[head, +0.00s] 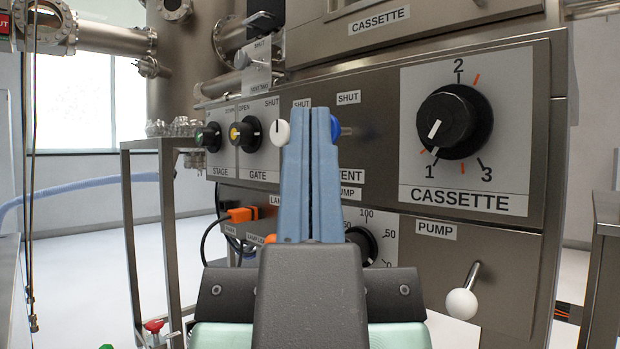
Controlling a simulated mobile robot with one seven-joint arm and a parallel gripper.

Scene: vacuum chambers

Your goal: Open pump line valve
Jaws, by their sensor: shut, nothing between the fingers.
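My gripper (311,115) is shut and empty, its two pale blue fingers pointing up together in the middle of the head view. It stands in front of the panel (385,150). A blue ball-ended lever (335,128) shows just right of the fingertips, and a white ball-ended lever (282,132) just left; the fingers hide parts of both. I cannot tell whether they touch. SHUT labels sit above them. Labels reading "...ENT" and "...UMP" are partly hidden below the blue one. Another white ball lever (461,303) hangs downward below a PUMP label (436,229). Which one is the pump line valve is unclear.
A CASSETTE dial (454,122) points near 1 at the right. GATE (246,134) and STAGE (208,137) knobs are at the left. A lower dial (363,244) is partly behind my gripper. A metal frame (136,230) stands at left. Orange connectors (242,215) carry cables.

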